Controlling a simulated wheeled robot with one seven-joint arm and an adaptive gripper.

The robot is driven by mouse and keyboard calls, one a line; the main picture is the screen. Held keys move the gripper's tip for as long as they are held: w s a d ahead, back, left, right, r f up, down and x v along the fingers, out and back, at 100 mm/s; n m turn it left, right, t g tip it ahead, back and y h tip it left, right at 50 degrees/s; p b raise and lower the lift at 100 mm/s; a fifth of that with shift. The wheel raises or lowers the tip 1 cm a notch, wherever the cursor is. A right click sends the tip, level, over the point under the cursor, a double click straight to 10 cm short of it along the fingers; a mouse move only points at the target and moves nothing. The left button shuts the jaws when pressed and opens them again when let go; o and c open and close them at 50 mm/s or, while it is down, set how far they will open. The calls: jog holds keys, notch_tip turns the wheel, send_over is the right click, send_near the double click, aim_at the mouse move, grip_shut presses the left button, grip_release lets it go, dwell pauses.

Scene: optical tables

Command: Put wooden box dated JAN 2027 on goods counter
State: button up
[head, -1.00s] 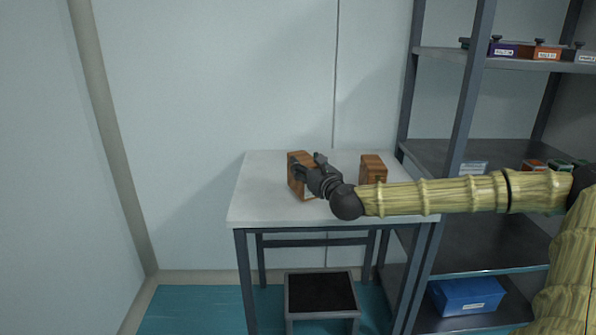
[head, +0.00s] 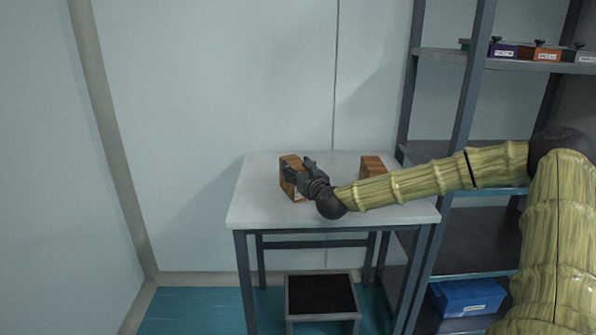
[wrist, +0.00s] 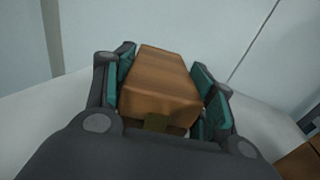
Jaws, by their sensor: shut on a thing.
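A wooden box (head: 289,166) is at the left part of the white-topped table (head: 262,205). My gripper (head: 297,175) is shut on this box. In the wrist view the box (wrist: 160,85) sits between the teal finger pads of my gripper (wrist: 165,90). I cannot tell whether the box touches the tabletop. A second wooden box (head: 372,166) stands to the right on the same table, partly behind my arm. Part of it shows at the lower right of the wrist view (wrist: 300,160). No date can be read on either box.
A grey shelf unit (head: 466,110) stands right of the table, with small labelled boxes (head: 546,53) on an upper shelf and a blue bin (head: 467,297) low down. The table's front left is clear.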

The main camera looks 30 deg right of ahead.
jog(key=shift+f, duration=0.2)
jog(key=shift+f, duration=0.1)
jog(key=o, duration=1.4)
jog(key=shift+s, duration=0.3)
jog(key=shift+s+a+p, duration=0.25)
jog(key=shift+s+a, duration=0.1)
jog(key=shift+s, duration=1.5)
jog(key=shift+s+a+p, duration=0.2)
jog(key=shift+s+a, duration=0.15)
jog(key=shift+s, duration=1.55)
jog(key=shift+s+a+p, duration=0.25)
jog(key=shift+s+a, duration=0.1)
jog(key=shift+s, duration=1.5)
